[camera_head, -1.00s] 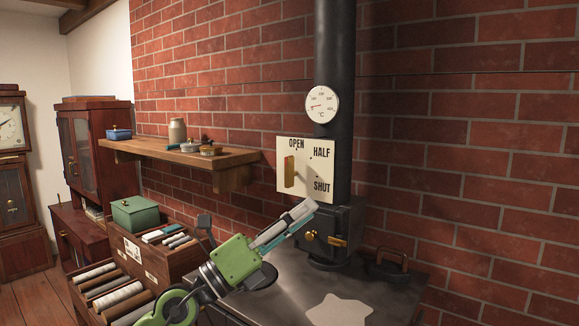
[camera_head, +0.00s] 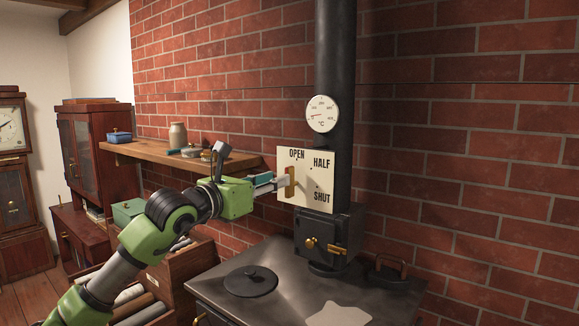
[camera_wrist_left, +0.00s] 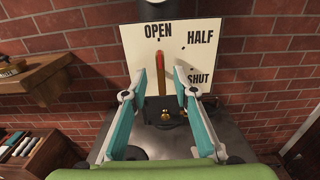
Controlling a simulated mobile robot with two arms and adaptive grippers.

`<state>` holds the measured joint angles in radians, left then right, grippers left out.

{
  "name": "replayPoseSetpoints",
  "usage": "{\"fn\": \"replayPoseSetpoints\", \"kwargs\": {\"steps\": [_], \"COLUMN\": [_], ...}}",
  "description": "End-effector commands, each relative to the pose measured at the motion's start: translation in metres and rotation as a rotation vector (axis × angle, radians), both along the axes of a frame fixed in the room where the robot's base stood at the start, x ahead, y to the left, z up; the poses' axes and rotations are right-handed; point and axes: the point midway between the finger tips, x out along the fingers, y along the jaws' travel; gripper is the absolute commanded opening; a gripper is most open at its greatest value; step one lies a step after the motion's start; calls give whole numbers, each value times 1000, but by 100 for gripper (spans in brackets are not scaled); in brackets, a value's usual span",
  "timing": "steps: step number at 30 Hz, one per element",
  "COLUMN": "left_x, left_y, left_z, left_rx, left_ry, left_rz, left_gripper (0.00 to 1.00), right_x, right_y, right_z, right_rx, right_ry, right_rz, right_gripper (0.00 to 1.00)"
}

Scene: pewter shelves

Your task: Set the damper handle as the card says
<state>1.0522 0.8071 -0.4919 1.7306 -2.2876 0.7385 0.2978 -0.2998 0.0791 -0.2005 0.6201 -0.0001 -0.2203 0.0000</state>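My left gripper (camera_head: 284,183) is right at the handle. In the left wrist view my left gripper (camera_wrist_left: 160,82) is open, with one finger on each side of the handle and gaps between. No separate card with readable instructions shows. My right gripper is not in view.
Below the plate is a black stove (camera_head: 250,300) with a brass-knobbed box (camera_head: 325,238) and a pipe (camera_head: 335,60) carrying a dial (camera_head: 321,114). A wooden shelf (camera_head: 235,161) with small pots is at the left. A pale patch (camera_head: 338,314) lies on the stove top.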

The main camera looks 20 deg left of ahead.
Motion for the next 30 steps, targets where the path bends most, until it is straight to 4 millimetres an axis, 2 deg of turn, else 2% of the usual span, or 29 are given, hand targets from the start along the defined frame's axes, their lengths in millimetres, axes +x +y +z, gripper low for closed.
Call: {"fn": "replayPoseSetpoints", "kwargs": {"steps": [1, 9, 15, 23, 24, 27, 30], "left_x": [11, 51, 62, 63, 63, 63, 63], "left_y": [-5, -19, -23, -24, -24, -23, -23], "left_z": [6, 3, 1, -1, -1, 0, 0], "left_rx": [-2, -1, 0, 0, 0, 0, 0], "left_ry": [3, 0, -1, -1, -1, 0, 0], "left_rz": [-1, -1, -1, -1, -1, -1, -1], "left_gripper": [26, 26, 26, 26, 24, 0, 0], "right_x": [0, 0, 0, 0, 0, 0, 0], "right_y": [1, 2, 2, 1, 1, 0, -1], "right_z": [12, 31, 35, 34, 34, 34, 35], "right_rx": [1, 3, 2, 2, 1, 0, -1], "right_ry": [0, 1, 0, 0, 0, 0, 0], "right_rz": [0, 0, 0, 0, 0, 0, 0], "right_gripper": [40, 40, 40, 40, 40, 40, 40]}}
